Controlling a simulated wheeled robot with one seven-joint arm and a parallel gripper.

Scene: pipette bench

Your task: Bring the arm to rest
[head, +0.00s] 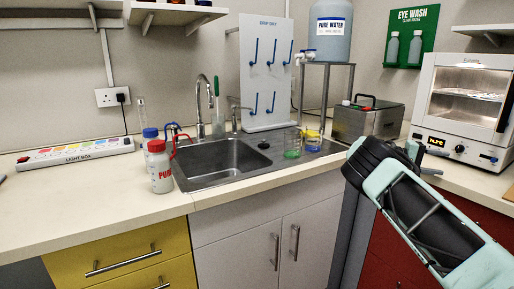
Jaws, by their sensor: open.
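My arm (430,215), pale teal and black, reaches in from the lower right corner and is bent in front of the right-hand counter. What looks like my gripper (424,160) shows only in small part behind the arm, near the counter in front of the white oven. It is open, and I see nothing held in it. Most of its fingers are hidden by the arm.
A steel sink (225,160) is set in the counter. A red-capped bottle (160,170) stands at its left, beakers (292,145) at its right. A metal box (365,122) and white oven (465,105) stand near my arm. The left counter front is clear.

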